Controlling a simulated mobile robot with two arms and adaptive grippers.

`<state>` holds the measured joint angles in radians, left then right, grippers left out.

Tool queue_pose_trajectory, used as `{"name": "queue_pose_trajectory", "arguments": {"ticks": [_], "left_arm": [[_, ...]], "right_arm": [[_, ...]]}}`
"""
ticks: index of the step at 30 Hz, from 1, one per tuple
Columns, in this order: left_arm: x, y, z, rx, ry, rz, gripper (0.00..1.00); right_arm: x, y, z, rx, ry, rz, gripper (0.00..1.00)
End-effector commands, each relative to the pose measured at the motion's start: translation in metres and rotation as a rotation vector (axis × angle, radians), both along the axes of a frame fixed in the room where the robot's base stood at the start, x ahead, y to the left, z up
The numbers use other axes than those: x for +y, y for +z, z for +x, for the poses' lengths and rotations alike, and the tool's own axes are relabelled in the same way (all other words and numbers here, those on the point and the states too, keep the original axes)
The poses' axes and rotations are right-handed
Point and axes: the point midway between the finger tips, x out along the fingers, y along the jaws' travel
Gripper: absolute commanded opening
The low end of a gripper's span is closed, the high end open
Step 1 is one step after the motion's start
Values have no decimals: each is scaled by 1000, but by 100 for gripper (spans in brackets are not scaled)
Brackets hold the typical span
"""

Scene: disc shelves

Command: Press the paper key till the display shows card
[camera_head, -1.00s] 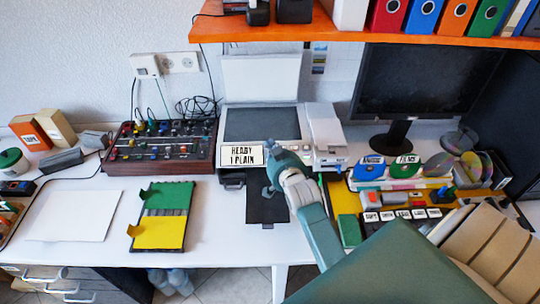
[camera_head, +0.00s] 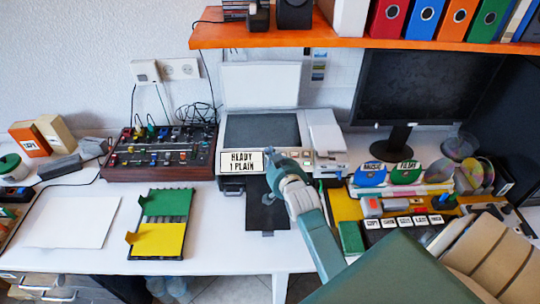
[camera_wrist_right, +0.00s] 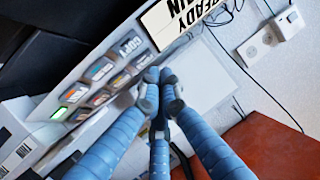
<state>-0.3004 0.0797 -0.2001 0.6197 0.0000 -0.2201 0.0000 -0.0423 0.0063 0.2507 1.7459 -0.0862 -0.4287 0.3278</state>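The printer (camera_head: 262,128) stands at the back of the desk. Its display (camera_head: 241,162) reads "READY 1 PLAIN"; part of the display (camera_wrist_right: 180,22) also shows in the right wrist view. The right wrist view shows several small keys (camera_wrist_right: 102,70) on the panel, one labelled "COPY" (camera_wrist_right: 130,45); I cannot read which is the paper key. My right gripper (camera_head: 270,157) is just in front of the panel, right of the display. Its fingertips (camera_wrist_right: 160,88) are together with nothing seen between them, close to the keys; contact is unclear. My left gripper is out of view.
A mixer (camera_head: 160,152) stands left of the printer. A green and yellow tray (camera_head: 161,224) and white paper (camera_head: 72,221) lie on the desk. A monitor (camera_head: 415,85), disc racks and labelled blocks are to the right. An orange shelf (camera_head: 350,38) runs above.

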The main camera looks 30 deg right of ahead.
Motion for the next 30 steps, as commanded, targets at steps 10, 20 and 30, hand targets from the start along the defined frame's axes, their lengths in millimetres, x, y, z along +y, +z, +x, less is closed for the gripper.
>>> {"name": "queue_pose_trajectory", "arguments": {"ticks": [10,20,30], "left_arm": [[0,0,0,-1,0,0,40],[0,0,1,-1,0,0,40],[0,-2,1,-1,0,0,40]], "right_arm": [[0,0,0,0,0,0,0],[0,-1,0,1,0,0,0],[-2,-7,4,0,0,1,0]]}}
